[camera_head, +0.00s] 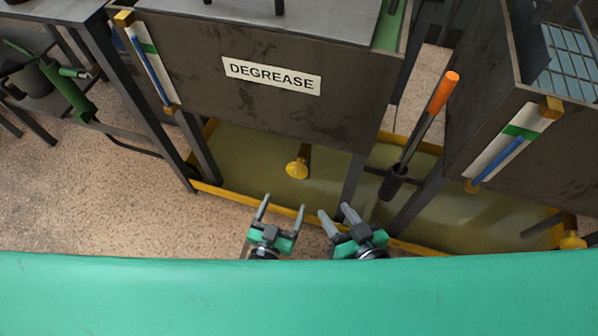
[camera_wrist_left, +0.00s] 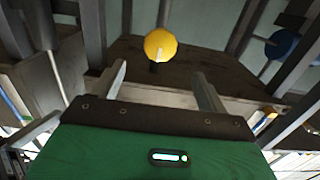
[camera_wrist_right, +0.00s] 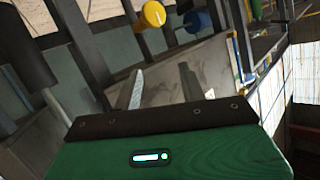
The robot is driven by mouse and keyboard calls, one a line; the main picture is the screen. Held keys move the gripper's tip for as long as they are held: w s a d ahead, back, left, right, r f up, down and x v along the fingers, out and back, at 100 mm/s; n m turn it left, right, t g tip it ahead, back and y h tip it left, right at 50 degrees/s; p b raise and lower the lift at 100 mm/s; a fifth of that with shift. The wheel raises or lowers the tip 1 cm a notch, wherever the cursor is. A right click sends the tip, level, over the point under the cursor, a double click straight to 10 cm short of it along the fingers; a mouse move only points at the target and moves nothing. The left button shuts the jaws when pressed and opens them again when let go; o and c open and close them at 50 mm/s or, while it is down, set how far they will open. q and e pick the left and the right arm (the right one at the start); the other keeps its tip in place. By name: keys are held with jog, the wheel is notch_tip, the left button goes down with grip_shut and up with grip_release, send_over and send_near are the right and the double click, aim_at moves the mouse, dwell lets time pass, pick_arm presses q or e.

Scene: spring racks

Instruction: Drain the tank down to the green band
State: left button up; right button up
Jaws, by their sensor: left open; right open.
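The dark tank marked DEGREASE (camera_head: 230,70) stands at the top centre. Its sight gauge (camera_head: 148,62) on the left has a blue column that reaches above the green band (camera_head: 149,48). A yellow round knob (camera_head: 297,168) sticks out under the tank; it also shows in the left wrist view (camera_wrist_left: 160,45) beyond the fingers, and a yellow knob (camera_wrist_right: 152,14) shows in the right wrist view. My left gripper (camera_head: 281,207) is open, empty, below and apart from the knob. My right gripper (camera_head: 335,212) is open and empty beside it.
A second tank (camera_head: 490,110) at right has its own gauge and yellow knob (camera_head: 570,240). An orange-handled tool (camera_head: 430,110) stands between the tanks. Yellow-edged trays lie below. A blue knob (camera_wrist_left: 282,43) shows in the left wrist view. Floor at left is clear.

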aim_at(296, 173)
pick_arm(q)
jog(key=b+x, duration=0.1)
jog(key=x, duration=0.5)
jog(key=b+x, duration=0.1)
jog(key=x, duration=0.5)
jog(key=shift+w+r, duration=0.2)
jog(key=shift+w, duration=0.15)
jog(key=shift+w+d, duration=0.2)
jog(key=shift+w, duration=0.35)
pick_arm(e)
jog(key=w+d+r+t, duration=0.2)
jog(key=w+r+t, duration=0.2)
jog(key=r+t, duration=0.3)
jog(key=shift+w+d+r+y, duration=0.2)
jog(key=shift+r+y, duration=0.2)
jog(key=shift+r, duration=1.55)
pick_arm(q)
jog(key=c, duration=1)
